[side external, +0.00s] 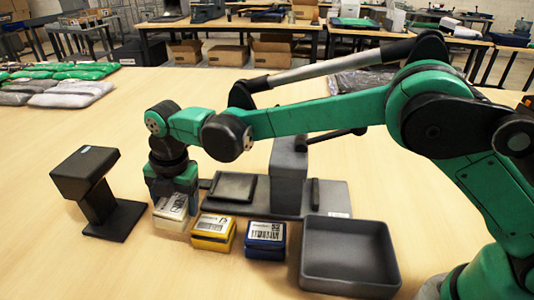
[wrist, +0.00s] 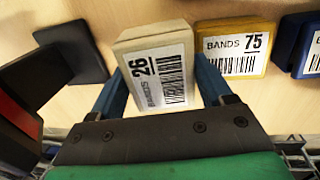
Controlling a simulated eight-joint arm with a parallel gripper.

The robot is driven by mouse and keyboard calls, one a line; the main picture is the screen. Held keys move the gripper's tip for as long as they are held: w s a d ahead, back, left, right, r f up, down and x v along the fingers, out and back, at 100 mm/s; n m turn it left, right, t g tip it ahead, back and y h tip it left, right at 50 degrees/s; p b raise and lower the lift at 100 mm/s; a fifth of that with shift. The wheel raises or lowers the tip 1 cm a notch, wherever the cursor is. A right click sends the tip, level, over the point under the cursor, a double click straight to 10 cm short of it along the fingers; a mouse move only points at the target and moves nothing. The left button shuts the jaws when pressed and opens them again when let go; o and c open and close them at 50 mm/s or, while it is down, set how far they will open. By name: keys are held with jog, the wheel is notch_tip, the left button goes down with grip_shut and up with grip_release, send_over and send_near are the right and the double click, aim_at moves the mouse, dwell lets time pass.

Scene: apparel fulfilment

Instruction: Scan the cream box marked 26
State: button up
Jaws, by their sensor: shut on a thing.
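The cream box marked 26 (side external: 170,223) is at the left end of a row of boxes in the side view. In the wrist view the cream box (wrist: 156,72) shows its label, "BANDS 26" with a barcode, facing the camera. My gripper (side external: 173,197) is above it with its blue fingers on either side. In the wrist view my gripper (wrist: 160,85) is shut on the box. I cannot tell whether the box touches the table. A black scanner stand (side external: 88,175) is left of the box; its dark body (wrist: 30,80) is at the left in the wrist view.
A yellow box marked 75 (side external: 213,233) sits close to the right of the cream box, and a blue box (side external: 265,240) sits beyond it. An empty grey tray (side external: 347,232) is further right. A grey station (side external: 290,170) stands behind; bagged garments (side external: 60,85) lie far left.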

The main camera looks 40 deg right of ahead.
jog(key=shift+w+a+f, duration=0.65)
jog(key=shift+f, duration=0.3)
jog(key=shift+w+a+f, duration=0.65)
jog(key=shift+f, duration=0.25)
jog(key=o, duration=1.2)
jog(key=shift+o, duration=0.2)
jog(key=shift+r, duration=0.1)
